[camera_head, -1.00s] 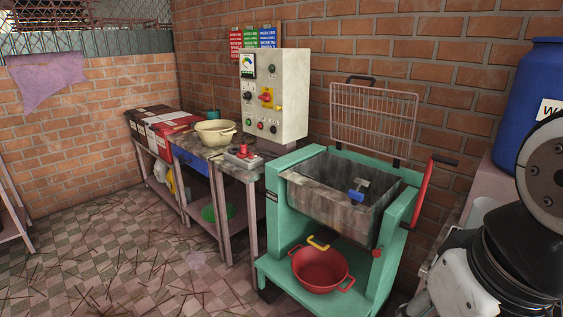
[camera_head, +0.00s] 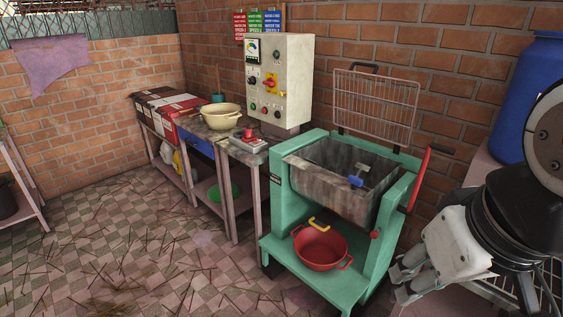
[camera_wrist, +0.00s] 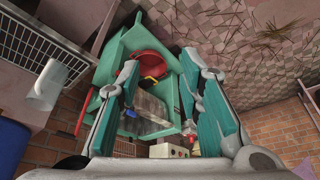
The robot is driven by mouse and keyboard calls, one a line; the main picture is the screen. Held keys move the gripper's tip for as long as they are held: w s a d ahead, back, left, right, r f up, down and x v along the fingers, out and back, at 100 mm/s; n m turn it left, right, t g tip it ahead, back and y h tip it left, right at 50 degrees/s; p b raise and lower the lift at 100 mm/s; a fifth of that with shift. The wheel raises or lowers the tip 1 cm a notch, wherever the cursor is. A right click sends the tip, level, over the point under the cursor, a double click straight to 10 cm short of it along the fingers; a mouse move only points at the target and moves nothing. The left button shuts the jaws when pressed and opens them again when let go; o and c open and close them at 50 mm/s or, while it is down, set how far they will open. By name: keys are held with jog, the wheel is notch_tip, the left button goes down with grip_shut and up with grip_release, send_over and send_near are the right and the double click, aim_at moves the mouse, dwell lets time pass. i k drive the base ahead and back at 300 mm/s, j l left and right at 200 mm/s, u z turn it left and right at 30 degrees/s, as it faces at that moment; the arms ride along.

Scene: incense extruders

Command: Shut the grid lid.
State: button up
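The grid lid (camera_head: 375,105) is a pale wire panel with a dark handle (camera_head: 363,67) at its top. It stands upright, open, at the back of the green machine (camera_head: 341,284), against the brick wall. Below it is the grey metal trough (camera_head: 332,188), open on top, with a blue part (camera_head: 356,181) inside. My gripper (camera_head: 402,279) is right of the machine and lower than the lid, well apart from it. In the wrist view (camera_wrist: 166,73) its two teal-padded fingers are spread with nothing held between them.
A red lever (camera_head: 419,180) rises at the machine's right side. A red basin (camera_head: 320,248) sits on its lower shelf. A control box (camera_head: 280,80) stands to the left. A blue barrel (camera_head: 528,90) and a wire rack (camera_wrist: 42,45) are close to my arm.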

aim_at(396, 149)
jog(key=i+j+u, duration=0.45)
jog(key=i+u, duration=0.65)
jog(key=i+j+z, duration=0.15)
jog(key=i+z, duration=0.35)
jog(key=i, duration=0.05)
